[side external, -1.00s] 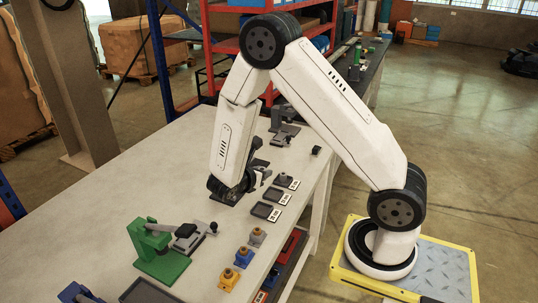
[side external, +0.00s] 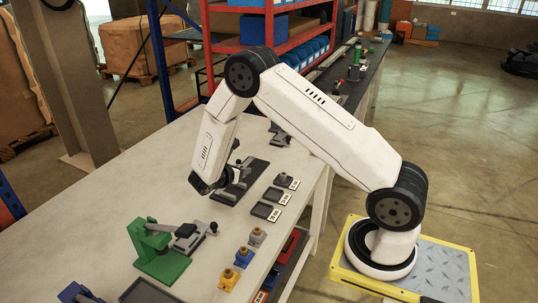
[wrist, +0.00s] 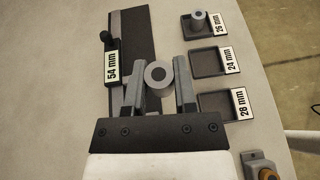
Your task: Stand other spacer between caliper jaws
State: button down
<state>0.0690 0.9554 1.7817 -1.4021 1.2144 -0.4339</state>
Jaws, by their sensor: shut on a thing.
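My gripper (wrist: 160,92) is shut on a grey round spacer (wrist: 158,75), whose ring-shaped end and dark centre hole face the wrist camera. The dark caliper base (wrist: 138,45) with its "54 mm" label (wrist: 112,67) lies just ahead and left of the fingers. The fingers overlap its near end in this view, and I cannot tell the height of the spacer above it. In the side view, my gripper (side external: 205,188) is by the near left end of the caliper (side external: 246,178); the held spacer is not clear there. Another grey spacer (wrist: 198,19) stands upright in the "26 mm" tray (wrist: 206,33).
The "24 mm" tray (wrist: 206,61) and "28 mm" tray (wrist: 216,104) are empty, to the right of the gripper. A green press (side external: 155,250) and blue and yellow blocks (side external: 229,278) stand nearer the front. The bench to the left is clear.

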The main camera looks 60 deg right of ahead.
send_over(234, 191)
jog(key=shift+s+a+f, duration=0.1)
jog(key=shift+s+f, duration=0.05)
jog(key=shift+f, duration=1.15)
jog(key=shift+s+f, duration=0.15)
jog(key=shift+f, duration=1.15)
jog(key=shift+w+f, duration=0.25)
jog(key=shift+f, duration=1.55)
jog(key=shift+f, duration=0.15)
jog(key=c, duration=0.7)
grip_release()
